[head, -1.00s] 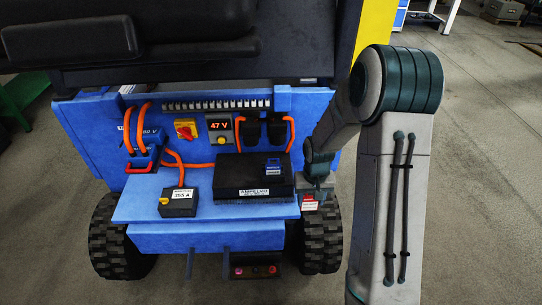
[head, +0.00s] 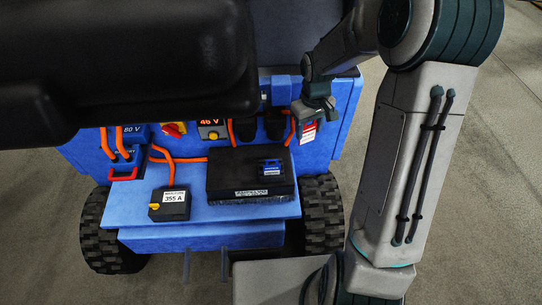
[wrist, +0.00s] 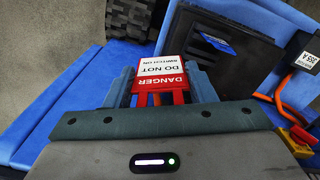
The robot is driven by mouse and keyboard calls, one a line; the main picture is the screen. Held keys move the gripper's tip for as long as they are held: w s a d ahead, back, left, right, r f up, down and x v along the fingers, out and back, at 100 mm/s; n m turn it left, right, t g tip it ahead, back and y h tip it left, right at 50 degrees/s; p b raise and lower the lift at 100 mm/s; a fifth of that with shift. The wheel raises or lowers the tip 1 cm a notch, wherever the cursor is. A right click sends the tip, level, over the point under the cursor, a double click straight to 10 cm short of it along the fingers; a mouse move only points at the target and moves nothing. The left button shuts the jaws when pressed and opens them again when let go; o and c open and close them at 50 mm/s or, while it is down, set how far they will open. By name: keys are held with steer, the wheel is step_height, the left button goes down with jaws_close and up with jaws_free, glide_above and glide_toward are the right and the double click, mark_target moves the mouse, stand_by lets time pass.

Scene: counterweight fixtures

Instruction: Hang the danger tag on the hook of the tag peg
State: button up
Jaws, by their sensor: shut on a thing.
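The danger tag (head: 308,133) is a small white card with a red band. In the wrist view, the tag (wrist: 172,66) shows "DANGER" and "DO NOT SWITCH ON", upside down in the picture. My gripper (head: 312,116) is shut on the tag, its fingers on either side of the red end in the wrist view (wrist: 158,86). The gripper holds the tag in front of the right part of the blue rear panel (head: 322,146), above the shelf. I cannot make out the tag peg or its hook in either view.
Orange cables (head: 186,159) run across the panel. A large black seat (head: 130,70) overhangs the panel's upper left.

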steer(key=w+a+f+p, duration=0.1)
steer(key=w+a+f, duration=0.1)
steer(key=a+f, duration=0.8)
steer(key=shift+w+a+f+p, duration=0.15)
steer(key=shift+a+f+p, duration=0.15)
steer(key=shift+a+f, duration=0.1)
steer(key=shift+f+b, duration=0.6)
steer(key=shift+b, duration=0.1)
steer(key=o, duration=1)
steer(key=shift+r, duration=0.1)
